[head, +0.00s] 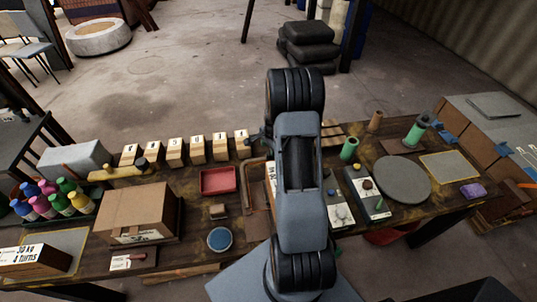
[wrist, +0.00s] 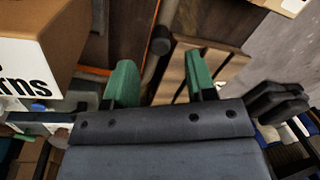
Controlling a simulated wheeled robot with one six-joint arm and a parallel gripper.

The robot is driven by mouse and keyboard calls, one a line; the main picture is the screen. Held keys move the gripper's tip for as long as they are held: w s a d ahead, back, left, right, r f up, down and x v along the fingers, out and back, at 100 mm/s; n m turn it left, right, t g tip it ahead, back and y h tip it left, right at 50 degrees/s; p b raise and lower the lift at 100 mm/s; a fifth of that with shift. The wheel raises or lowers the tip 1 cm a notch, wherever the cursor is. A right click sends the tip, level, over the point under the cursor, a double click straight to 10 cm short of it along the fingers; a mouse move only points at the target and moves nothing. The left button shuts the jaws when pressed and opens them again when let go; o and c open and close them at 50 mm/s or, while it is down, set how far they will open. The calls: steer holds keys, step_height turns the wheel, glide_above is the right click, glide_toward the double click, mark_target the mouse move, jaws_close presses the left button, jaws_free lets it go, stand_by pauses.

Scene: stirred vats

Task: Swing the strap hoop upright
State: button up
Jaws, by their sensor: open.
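My gripper (wrist: 162,75) shows in the wrist view with its two green fingers apart and nothing clearly held between them. A slim brownish bar (wrist: 152,70) and a dark round knob (wrist: 160,46) lie beyond the gap between the fingers. I cannot tell whether these belong to the strap hoop. No hoop can be made out for certain in either view. A cardboard box (wrist: 45,50) with large black lettering ending in "rns" is left of the fingers. In the head view my arm hides the middle of the bench and my gripper is not clearly seen.
The wooden bench (head: 190,256) is crowded. A brown carton (head: 135,213), a red tray (head: 219,181) and several numbered blocks (head: 197,150) stand left of my arm. Control boxes (head: 366,192), a grey disc (head: 402,180) and green cylinders (head: 417,130) stand right. Open floor lies behind.

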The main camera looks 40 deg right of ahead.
mark_target(269, 153)
steer(key=shift+w+f, duration=0.15)
steer(key=shift+f, duration=0.85)
steer(key=shift+w+f, duration=0.2)
steer(key=shift+f, duration=0.75)
steer(key=shift+w+f, duration=0.15)
steer(key=shift+f, duration=0.85)
jaws_close()
